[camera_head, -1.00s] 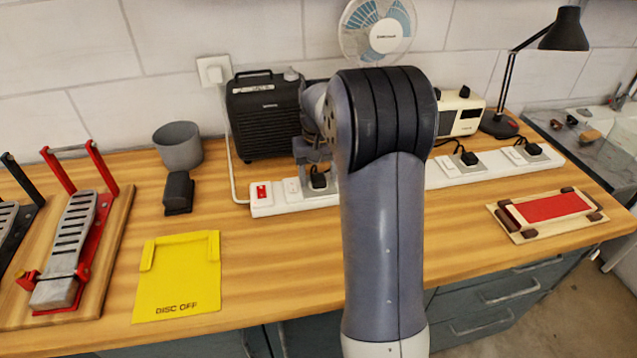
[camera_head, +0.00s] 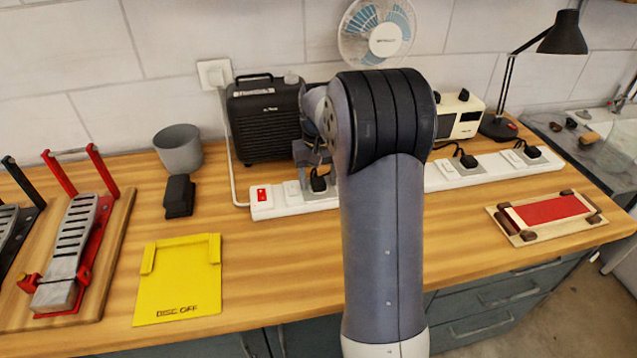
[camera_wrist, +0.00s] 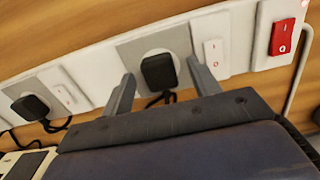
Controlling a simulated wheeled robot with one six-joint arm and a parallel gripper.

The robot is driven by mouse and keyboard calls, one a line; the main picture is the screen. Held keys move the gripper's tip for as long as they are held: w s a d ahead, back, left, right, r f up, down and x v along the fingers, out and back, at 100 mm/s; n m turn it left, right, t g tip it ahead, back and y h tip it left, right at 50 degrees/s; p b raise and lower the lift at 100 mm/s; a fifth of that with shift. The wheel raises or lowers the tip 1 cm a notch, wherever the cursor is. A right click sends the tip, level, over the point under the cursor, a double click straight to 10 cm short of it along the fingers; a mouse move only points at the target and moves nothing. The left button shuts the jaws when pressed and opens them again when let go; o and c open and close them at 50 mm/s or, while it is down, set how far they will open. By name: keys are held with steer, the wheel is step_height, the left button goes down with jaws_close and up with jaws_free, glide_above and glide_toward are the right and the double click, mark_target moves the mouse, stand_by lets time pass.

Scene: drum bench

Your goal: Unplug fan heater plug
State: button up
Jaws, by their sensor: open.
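A black plug (camera_head: 319,181) sits in the left socket of the white power strip (camera_head: 465,175). In the wrist view the same plug (camera_wrist: 158,72) lies between the two fingers of my gripper (camera_wrist: 160,78). The gripper is open, one finger on each side of the plug, with gaps visible on both sides. A cord curls from the plug beneath the gripper. Which appliance that cord feeds is hidden. In the head view my arm hides much of the gripper. A black heater-like box (camera_head: 265,120) stands behind the strip.
Two more plugs (camera_head: 468,159) (camera_head: 532,151) sit farther right along the strip. A red switch (camera_wrist: 282,37) and white rocker switches share the strip. A fan (camera_head: 385,38), a lamp (camera_head: 565,32) and a cream device (camera_head: 460,115) stand behind. The yellow plate (camera_head: 180,275) lies in front left.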

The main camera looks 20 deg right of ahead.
mark_target(318, 181)
steer(key=shift+c, duration=0.5)
jaws_close()
stand_by(0.6)
steer(key=shift+r+p, duration=0.15)
steer(key=shift+p, duration=0.2)
steer(key=shift+r+p, duration=2.4)
steer(key=shift+r, duration=0.5)
